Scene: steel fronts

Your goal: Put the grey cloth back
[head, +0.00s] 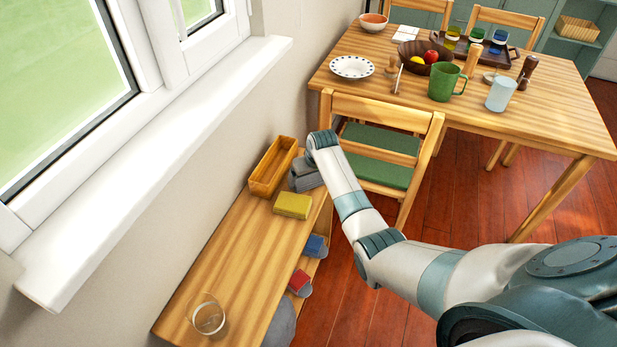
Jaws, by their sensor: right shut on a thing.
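My right arm reaches in from the lower right, and its gripper (303,177) points down over the far end of the wooden bench. It is shut on the grey cloth (307,184), which looks like a folded block beside the wooden box. The wrist and gripper hide part of the cloth, and I cannot tell whether the cloth touches the bench. My left gripper is not in view.
An open wooden box (262,188) and a folded yellow cloth (292,206) are on the bench (225,262). A clear glass (207,316) stands at its near end. Blue (315,246) and red (300,282) things sit lower down. A chair (385,110) and laid table (560,110) stand beyond.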

